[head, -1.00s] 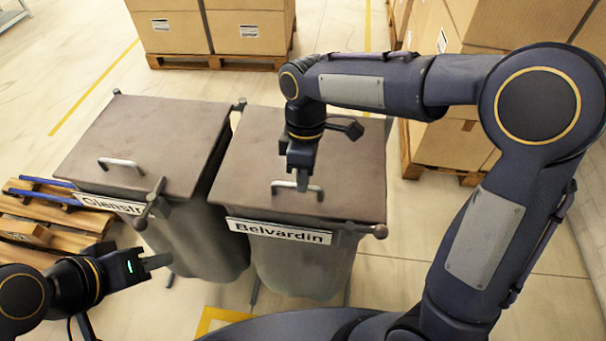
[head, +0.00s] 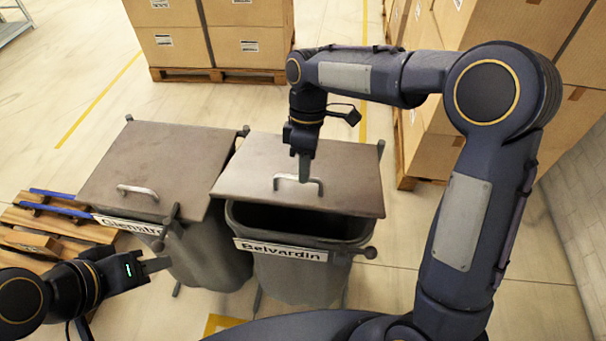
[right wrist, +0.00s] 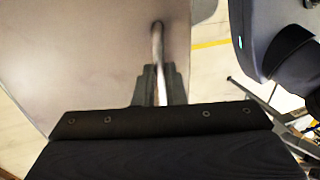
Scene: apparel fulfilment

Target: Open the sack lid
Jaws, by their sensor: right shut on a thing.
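The Belvardin sack (head: 300,272) is a grey bag in a frame with a name plate on its front. Its flat brown-grey lid (head: 245,180) is tilted up at the front, and the dark inside shows below it. My right gripper (head: 304,178) is shut on the lid's metal handle (head: 284,179). In the right wrist view the handle bar (right wrist: 158,50) runs between the fingers, with the lid (right wrist: 85,55) behind. My left gripper (head: 158,266) is at the lower left, away from the lid; its finger gap is unclear.
The Glenstr… sack with its lid (head: 155,165) closed stands close on the left. A wooden pallet (head: 50,235) lies at the far left. Stacked cartons (head: 210,40) stand behind, and more cartons (head: 425,145) rise at the right behind my right arm.

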